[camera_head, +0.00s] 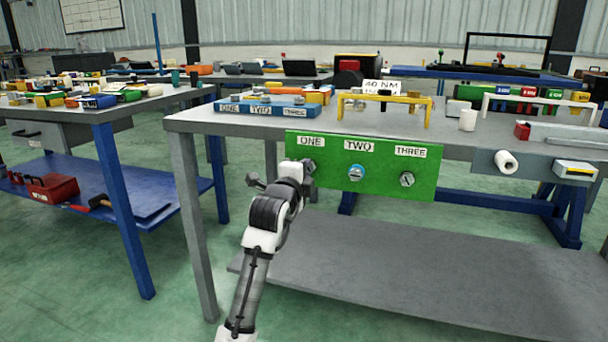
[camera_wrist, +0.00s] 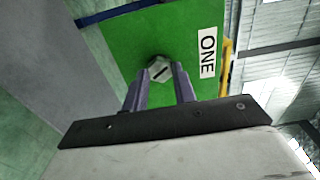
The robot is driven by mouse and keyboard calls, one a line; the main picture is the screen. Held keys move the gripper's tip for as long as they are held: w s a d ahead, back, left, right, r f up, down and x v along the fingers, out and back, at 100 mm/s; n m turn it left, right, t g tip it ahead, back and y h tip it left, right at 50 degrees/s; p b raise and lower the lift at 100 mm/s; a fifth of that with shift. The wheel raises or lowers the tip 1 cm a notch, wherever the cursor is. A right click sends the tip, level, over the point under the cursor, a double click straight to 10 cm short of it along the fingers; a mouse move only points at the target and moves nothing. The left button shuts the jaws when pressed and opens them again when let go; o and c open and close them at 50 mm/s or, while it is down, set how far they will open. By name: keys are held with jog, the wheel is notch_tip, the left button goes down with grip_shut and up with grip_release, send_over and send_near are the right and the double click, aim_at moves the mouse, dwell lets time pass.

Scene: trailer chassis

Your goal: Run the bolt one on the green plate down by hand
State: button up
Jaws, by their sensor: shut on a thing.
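The green plate (camera_head: 375,188) hangs upright on the front edge of the grey workbench, with labels ONE, TWO and THREE. The plate also fills the middle of the wrist view (camera_wrist: 120,50). Bolt one (camera_wrist: 159,70) is a grey hex head with a dark slot, beside the ONE label. My gripper (camera_head: 305,170) is at bolt one in the head view and hides most of it. In the wrist view my gripper's two fingers (camera_wrist: 166,76) are shut on the bolt head, one on each side. Bolt two (camera_head: 356,173) has a bluish ring, and bolt three (camera_head: 407,180) is a slotted grey head.
A blue tray (camera_head: 262,109) labelled ONE, TWO, THREE and a yellow frame (camera_head: 385,98) with a 40 NM sign stand on the workbench (camera_head: 215,120). A white roll (camera_head: 507,161) juts from the bench front at right. A grey lower shelf (camera_head: 380,275) lies below the plate.

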jog(key=shift+d, duration=0.15)
jog(key=o, duration=1)
jog(key=v, duration=1.4)
jog(key=shift+p, duration=0.4)
